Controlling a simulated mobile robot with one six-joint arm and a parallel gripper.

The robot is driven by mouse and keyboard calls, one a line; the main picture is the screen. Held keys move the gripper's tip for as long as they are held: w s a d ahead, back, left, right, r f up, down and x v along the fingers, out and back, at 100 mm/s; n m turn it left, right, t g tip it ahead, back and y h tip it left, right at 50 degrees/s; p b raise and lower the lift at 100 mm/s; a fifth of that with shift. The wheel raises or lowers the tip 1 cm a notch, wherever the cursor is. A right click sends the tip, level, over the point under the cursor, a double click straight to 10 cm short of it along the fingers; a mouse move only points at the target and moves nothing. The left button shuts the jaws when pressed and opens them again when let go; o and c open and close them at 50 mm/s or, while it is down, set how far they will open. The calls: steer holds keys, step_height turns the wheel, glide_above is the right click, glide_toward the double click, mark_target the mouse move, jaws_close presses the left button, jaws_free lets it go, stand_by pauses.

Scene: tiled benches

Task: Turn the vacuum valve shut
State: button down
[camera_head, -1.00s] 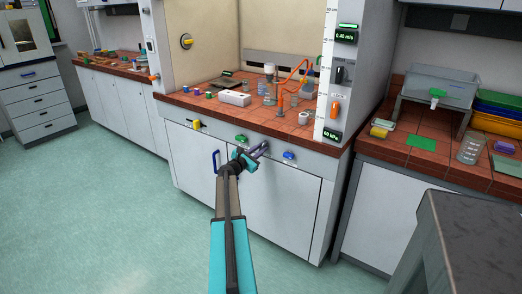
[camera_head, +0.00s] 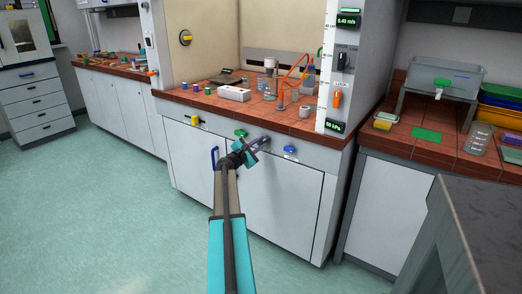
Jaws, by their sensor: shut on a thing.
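The valve's turn angle cannot be made out. A small lit display (camera_head: 335,127) with a kPa reading is on the hood's right post. A yellow knob (camera_head: 195,120) is at the panel's left.
Glassware with orange tubing (camera_head: 285,75), a white box (camera_head: 234,94) and small coloured-capped containers stand on the hood's tiled top. Cabinet doors with a blue handle (camera_head: 214,157) are below. A dark grey block (camera_head: 480,225) is at near right. The floor at left is clear.

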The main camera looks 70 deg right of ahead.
steer(key=m+b, duration=0.3)
steer(key=b, duration=0.1)
steer(key=m+b, duration=0.3)
steer(key=b, duration=0.2)
steer(key=m+b, duration=0.3)
steer(key=b, duration=0.1)
steer(key=shift+s+a+f+m+b, duration=0.1)
steer(key=shift+f+m+b, duration=0.2)
steer(key=shift+f+b, duration=0.05)
steer(key=shift+r, duration=0.1)
steer(key=c, duration=1.6)
jaws_free()
steer(key=shift+c, duration=0.2)
steer(key=shift+r, duration=0.15)
steer(key=shift+a, duration=0.1)
steer(key=p+v, duration=0.2)
steer(key=v, duration=1.1)
steer(key=shift+a, duration=0.25)
